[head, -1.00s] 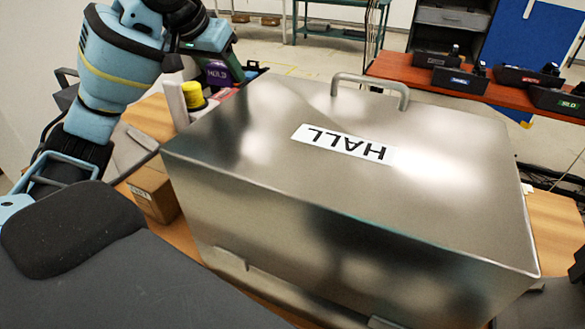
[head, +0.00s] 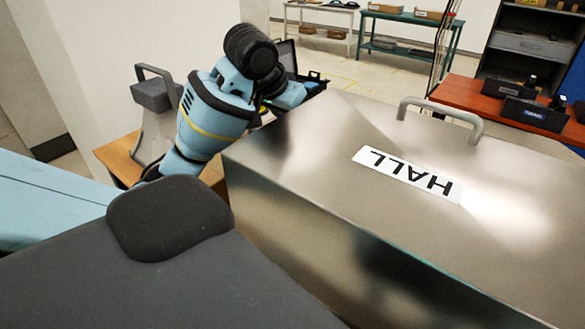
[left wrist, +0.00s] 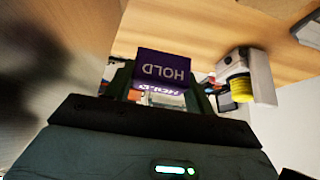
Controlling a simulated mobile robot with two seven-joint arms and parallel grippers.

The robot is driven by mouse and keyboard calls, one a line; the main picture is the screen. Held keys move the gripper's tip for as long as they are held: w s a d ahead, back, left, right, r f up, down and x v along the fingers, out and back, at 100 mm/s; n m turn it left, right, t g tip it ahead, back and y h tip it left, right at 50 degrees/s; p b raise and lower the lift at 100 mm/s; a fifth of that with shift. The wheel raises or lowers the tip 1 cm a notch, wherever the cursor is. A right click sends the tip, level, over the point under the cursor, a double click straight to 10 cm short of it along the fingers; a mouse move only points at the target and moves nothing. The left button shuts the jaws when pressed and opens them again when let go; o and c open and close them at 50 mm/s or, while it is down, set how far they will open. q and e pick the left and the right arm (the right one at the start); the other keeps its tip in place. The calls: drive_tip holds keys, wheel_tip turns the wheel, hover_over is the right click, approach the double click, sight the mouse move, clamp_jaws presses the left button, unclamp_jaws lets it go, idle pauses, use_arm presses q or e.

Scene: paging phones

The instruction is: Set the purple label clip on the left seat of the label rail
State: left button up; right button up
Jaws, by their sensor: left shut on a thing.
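The purple label clip (left wrist: 162,66), marked HOLD, is in the left wrist view between the fingers of my left gripper (left wrist: 160,92). The gripper is shut on it. A second purple strip with HOLD on it shows just below the clip's front face. In the head view my left arm reaches to the far left corner of the metal box, and its own links hide the clip. I cannot pick out the label rail or its left seat in either view. My right gripper is not in view.
A large metal box (head: 300,190) marked HALL, with a handle (head: 440,115) on top, fills the right. A red-brown bench (head: 470,95) with black devices stands behind. The left wrist view shows a yellow spool (left wrist: 242,89) on a white holder (left wrist: 262,75) beside the clip.

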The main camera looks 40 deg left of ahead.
use_arm(q)
wheel_tip(320, 180, down, 19)
idle(0.7)
drive_tip(key=o, duration=1)
drive_tip(key=shift+f, duration=0.1)
drive_tip(key=shift+s+r, duration=0.15)
drive_tip(key=shift+r, duration=0.35)
drive_tip(key=v, duration=1.1)
drive_tip(key=shift+d+r, duration=0.1)
drive_tip(key=shift+d, duration=0.05)
drive_tip(key=shift+o, duration=0.3)
